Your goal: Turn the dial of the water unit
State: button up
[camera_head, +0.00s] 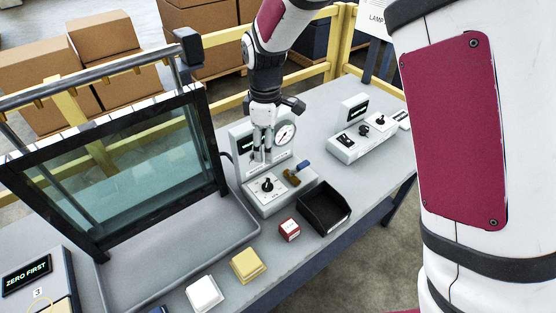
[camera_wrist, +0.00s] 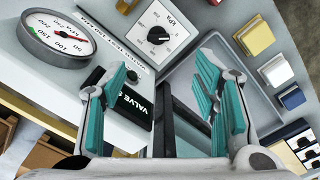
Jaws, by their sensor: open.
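The unit with a round gauge (camera_head: 284,133) stands on the table at the middle of the head view; I take it as the water unit. Its dial is a black knob (camera_head: 267,185) on a white marked plate. In the wrist view the knob (camera_wrist: 158,36) is above and beyond the fingertips, with its pale pointer line showing. A brass valve with a blue handle (camera_head: 303,166) is right of the dial. My gripper (camera_head: 261,160) is open and empty, in front of the unit's upright panel and above the dial, apart from it. Its teal fingers spread in the wrist view (camera_wrist: 160,68).
A glass screen in a black frame (camera_head: 120,170) stands over a grey tray at the left. Another switch unit (camera_head: 360,145) stands right.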

aim_at(268, 182)
jog(key=f, duration=0.5)
jog(key=f+p, duration=0.1)
jog(key=f, duration=0.4)
jog(key=f+p, duration=0.1)
jog(key=f, duration=0.4)
jog(key=shift+w+a, duration=0.1)
jog(key=shift+w, duration=0.2)
jog(key=shift+c, duration=0.2)
jog(key=c, duration=1.1)
